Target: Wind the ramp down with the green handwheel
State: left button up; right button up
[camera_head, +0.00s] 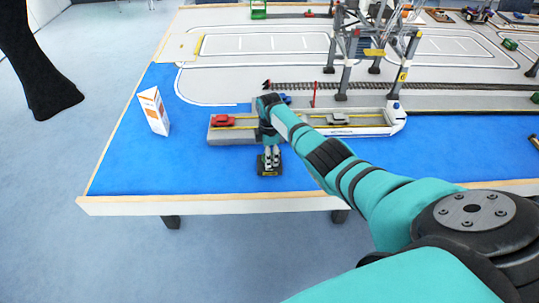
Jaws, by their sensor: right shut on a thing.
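My right gripper (270,157) points down at the front of the blue tabletop, just in front of the ferry. It is shut at a small black base (269,172) with a yellow mark. The green handwheel cannot be made out; the fingers hide what they hold there. The white and grey ferry (360,129) lies behind the gripper, with a red car (223,120) at its left end and a grey car (339,118) further right. I cannot make out the ramp clearly; my arm covers part of the deck. My left gripper is not in view.
A white and orange carton (153,111) stands on the blue at the left. A gantry crane (372,48) stands over the quay behind the ferry, near rails (440,87). The table's front edge (200,204) is close to the gripper.

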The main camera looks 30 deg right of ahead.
jog(key=shift+w+r, duration=0.1)
dwell(0.4)
jog(key=o, duration=1.2)
jog(key=shift+c, duration=0.2)
notch_tip(320, 180, up, 12)
